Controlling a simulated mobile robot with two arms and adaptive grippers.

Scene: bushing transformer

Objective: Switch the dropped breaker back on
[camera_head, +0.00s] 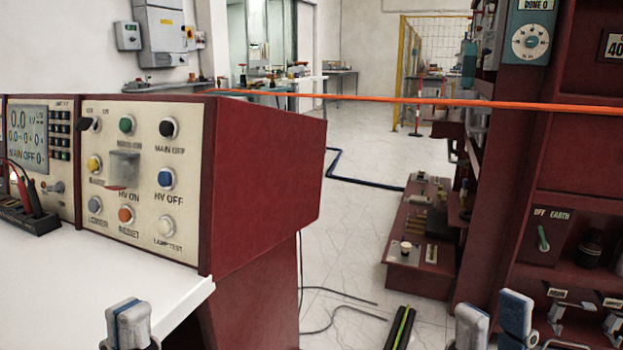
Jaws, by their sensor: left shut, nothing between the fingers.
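No part is clearly labelled as a breaker. The cream control panel (140,212) on the red console has several coloured buttons, a black rotary switch (89,125) at top left, and a grey cover (123,168) above the HV ON label. A display (28,138) beside it reads MAIN OFF. A grey wall cabinet (160,35) hangs at the back left. My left gripper (130,325) is shut and empty at the bottom, in front of the white desk. My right gripper (493,322) is at the bottom right, its two fingers apart with nothing between them.
The white desk top (100,285) lies at left. An orange barrier line (420,101) crosses the view. A red rack (560,150) with an OFF EARTH switch (543,237) stands at right. A low red unit (420,240) sits mid-floor. Cables lie on the white floor (345,255) between.

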